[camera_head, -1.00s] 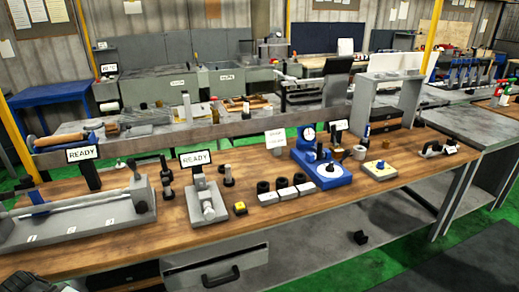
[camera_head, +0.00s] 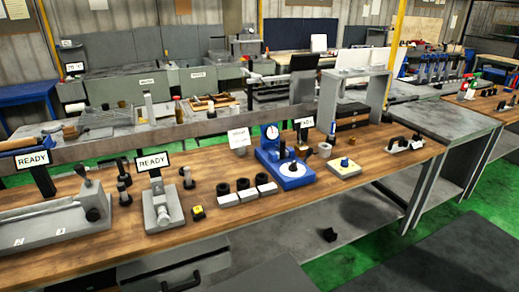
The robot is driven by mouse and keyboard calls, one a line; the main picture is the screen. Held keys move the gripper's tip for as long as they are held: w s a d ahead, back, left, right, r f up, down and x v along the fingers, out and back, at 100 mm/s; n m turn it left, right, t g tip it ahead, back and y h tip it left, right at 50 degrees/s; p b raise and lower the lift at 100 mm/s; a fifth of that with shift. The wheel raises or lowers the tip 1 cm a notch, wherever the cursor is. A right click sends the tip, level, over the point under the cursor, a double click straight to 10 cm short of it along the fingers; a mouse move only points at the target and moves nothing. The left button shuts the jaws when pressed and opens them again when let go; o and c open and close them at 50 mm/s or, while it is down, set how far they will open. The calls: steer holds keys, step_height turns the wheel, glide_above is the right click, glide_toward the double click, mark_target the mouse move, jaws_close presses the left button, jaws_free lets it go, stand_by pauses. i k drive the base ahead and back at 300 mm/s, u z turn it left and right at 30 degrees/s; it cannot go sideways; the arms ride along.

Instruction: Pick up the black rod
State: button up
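I cannot tell for certain which piece is the black rod. Dark upright pieces stand on the wooden bench (camera_head: 226,175): a dark stepped piece (camera_head: 123,188) left of the middle "READY" sign, and a similar dark piece (camera_head: 188,179) just right of it. A thin dark upright part also shows on the blue gauge stand (camera_head: 283,168). My gripper is not in view, so nothing shows as held.
A grey fixture (camera_head: 162,208) stands at the bench front, with a long grey fixture (camera_head: 45,221) to its left. Green floor and dark mats are in front.

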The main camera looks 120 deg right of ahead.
mark_target(283, 142)
steer(key=k, duration=2.95)
steer(key=z, duration=0.9)
steer(key=i, duration=1.05)
steer(key=u, duration=0.1)
